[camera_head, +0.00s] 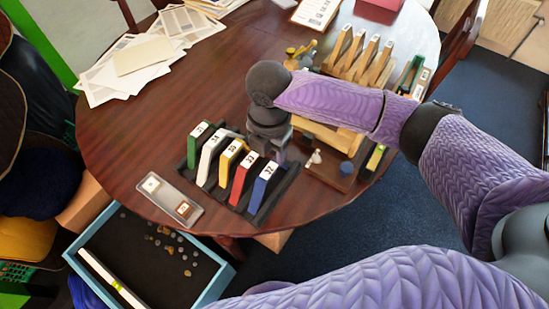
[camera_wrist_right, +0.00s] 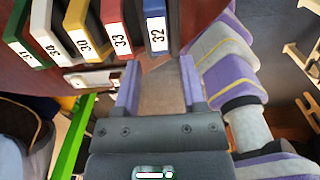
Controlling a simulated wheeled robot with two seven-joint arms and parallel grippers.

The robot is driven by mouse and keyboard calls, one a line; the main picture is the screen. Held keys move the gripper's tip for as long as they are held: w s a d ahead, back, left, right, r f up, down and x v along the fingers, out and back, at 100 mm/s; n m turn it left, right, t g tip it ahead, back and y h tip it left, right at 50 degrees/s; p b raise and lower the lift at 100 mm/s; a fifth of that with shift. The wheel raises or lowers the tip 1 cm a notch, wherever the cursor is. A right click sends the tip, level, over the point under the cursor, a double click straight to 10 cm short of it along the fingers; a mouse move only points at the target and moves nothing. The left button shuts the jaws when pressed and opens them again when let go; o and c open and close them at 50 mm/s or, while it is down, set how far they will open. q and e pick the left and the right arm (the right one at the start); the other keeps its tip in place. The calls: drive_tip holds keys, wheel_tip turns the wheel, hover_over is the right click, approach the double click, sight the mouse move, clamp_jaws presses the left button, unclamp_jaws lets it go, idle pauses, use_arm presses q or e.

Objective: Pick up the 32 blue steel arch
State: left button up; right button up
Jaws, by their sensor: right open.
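The blue steel arch (camera_head: 263,184) marked 32 stands at the right end of a row of coloured arches in a black rack (camera_head: 280,196) on the table. In the right wrist view the blue arch (camera_wrist_right: 158,32) is at the top, just beyond the fingertips. My right gripper (camera_head: 268,150) hangs behind the row, close to the red and blue arches, partly hidden by its own wrist. In its wrist view the gripper (camera_wrist_right: 160,63) has its fingers apart with nothing between them. My left gripper is not in view.
Green, white, yellow and red (camera_head: 241,178) arches stand left of the blue one. A clear tray (camera_head: 170,200) with two small blocks lies in front. A wooden rack (camera_head: 362,60) and other parts stand behind and right. An open drawer (camera_head: 150,258) is below. The table's left middle is clear.

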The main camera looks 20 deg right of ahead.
sight(269, 171)
drive_tip(key=f+b, duration=0.1)
drive_tip(key=f, duration=0.2)
drive_tip(key=f+b, duration=0.1)
drive_tip(key=f, duration=0.2)
drive_tip(key=f+b, duration=0.2)
drive_tip(key=f, duration=0.1)
drive_tip(key=shift+a+f, duration=0.25)
drive_tip(key=shift+f, duration=0.25)
drive_tip(key=shift+r, duration=0.15)
drive_tip(key=shift+c, duration=0.3)
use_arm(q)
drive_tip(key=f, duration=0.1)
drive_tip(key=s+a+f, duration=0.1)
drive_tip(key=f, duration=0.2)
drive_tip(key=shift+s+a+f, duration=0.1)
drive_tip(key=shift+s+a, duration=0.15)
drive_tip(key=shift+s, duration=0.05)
use_arm(e)
clamp_jaws()
